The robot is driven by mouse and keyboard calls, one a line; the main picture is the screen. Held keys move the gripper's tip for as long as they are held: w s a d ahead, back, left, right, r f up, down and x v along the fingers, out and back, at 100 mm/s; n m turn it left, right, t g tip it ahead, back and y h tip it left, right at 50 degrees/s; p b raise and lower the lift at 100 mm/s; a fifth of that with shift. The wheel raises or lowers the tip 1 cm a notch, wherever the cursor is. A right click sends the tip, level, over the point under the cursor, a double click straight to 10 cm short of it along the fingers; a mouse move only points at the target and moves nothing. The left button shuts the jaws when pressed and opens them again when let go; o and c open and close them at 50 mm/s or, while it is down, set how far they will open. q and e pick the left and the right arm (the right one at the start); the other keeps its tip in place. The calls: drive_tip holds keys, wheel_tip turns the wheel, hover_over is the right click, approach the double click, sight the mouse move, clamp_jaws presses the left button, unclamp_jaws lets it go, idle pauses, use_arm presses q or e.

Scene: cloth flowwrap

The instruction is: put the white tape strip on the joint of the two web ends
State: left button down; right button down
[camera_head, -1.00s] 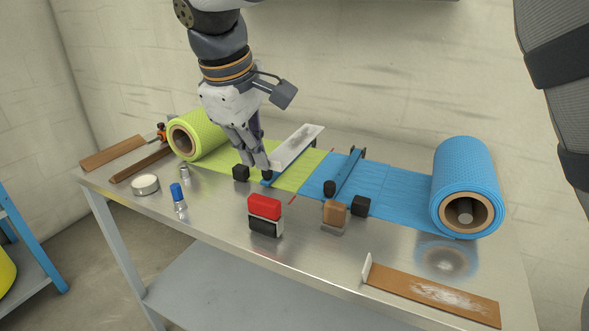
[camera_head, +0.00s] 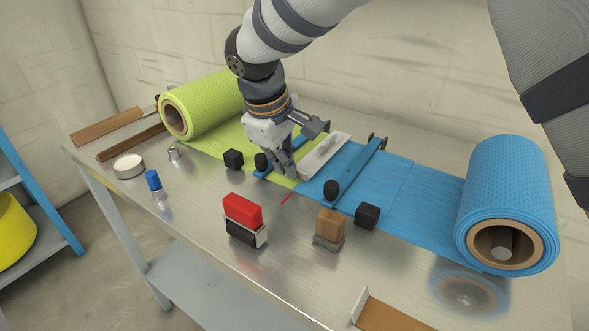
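The white tape strip (camera_head: 324,156) is over the border between the green web (camera_head: 232,140) and the blue web (camera_head: 400,188), running roughly along it. Whether it touches the webs I cannot tell. My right gripper (camera_head: 291,174) is at the strip's left edge near its front end, fingers together and pointing down, shut on it as far as I can see; the fingers hide the contact. My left gripper is not in view.
Blue bars with black knobs cross the green web (camera_head: 262,172) and blue web (camera_head: 355,172). Red (camera_head: 242,210), brown (camera_head: 329,222) and black blocks stand in front.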

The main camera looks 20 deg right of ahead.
drive_tip(key=shift+s+a+f, duration=0.3)
drive_tip(key=shift+s+f, duration=0.2)
drive_tip(key=shift+s, duration=0.3)
drive_tip(key=shift+w+a, duration=0.1)
drive_tip(key=shift+w, duration=0.1)
drive_tip(key=shift+w+f, duration=0.15)
drive_tip(key=shift+w, duration=0.1)
drive_tip(key=c, duration=1.8)
unclamp_jaws()
drive_tip(key=v, duration=1.2)
drive_tip(key=shift+p, duration=0.35)
